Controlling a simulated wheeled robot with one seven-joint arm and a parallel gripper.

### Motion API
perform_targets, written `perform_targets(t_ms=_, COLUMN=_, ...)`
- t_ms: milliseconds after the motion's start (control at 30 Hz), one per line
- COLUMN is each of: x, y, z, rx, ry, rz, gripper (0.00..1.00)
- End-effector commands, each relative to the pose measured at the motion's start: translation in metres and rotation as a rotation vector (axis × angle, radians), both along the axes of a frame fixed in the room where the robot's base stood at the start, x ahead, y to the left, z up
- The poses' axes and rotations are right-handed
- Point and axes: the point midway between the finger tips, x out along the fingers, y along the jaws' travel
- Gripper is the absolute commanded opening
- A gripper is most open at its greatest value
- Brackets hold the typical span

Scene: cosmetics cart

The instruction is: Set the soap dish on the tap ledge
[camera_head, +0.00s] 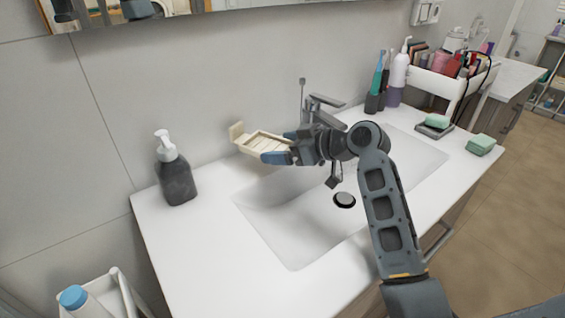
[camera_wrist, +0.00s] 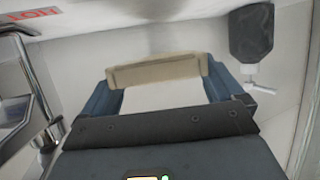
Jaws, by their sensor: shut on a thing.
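The cream slatted soap dish (camera_head: 262,143) is held in my gripper (camera_head: 276,154), above the back left part of the sink. Its raised end (camera_head: 236,131) points to the left, toward the wall. In the wrist view the dish (camera_wrist: 155,70) sits between the two blue fingers of my gripper (camera_wrist: 158,95). The chrome tap (camera_head: 318,108) stands behind my wrist, and its lower part is partly hidden by my arm. The tap ledge (camera_head: 222,170) is the white strip of counter behind the basin. I cannot tell whether the dish touches it.
A dark soap pump bottle (camera_head: 177,180) with a white top stands left of the dish. Toothbrush, bottles and a white cart (camera_head: 452,75) crowd the right back. Green soap (camera_head: 481,142) and another on a dark dish (camera_head: 434,127) lie at right. The front left counter (camera_head: 215,265) is clear.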

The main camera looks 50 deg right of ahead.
Motion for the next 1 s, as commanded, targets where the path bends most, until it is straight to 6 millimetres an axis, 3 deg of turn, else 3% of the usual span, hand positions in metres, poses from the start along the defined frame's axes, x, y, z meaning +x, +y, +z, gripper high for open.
perform_targets(t_ms=433, x=-0.002, y=0.001, z=-0.051, rx=0.006, ry=0.004, rz=0.000, gripper=0.60)
perform_targets(t_ms=900, x=0.002, y=0.000, z=-0.063, rx=0.001, ry=0.001, rz=0.001, gripper=0.60)
perform_targets(t_ms=933, x=0.002, y=0.000, z=-0.063, rx=0.002, ry=0.001, rz=0.000, gripper=0.95)
perform_targets(t_ms=1000, x=0.002, y=0.000, z=-0.062, rx=0.002, ry=0.001, rz=0.000, gripper=1.00)
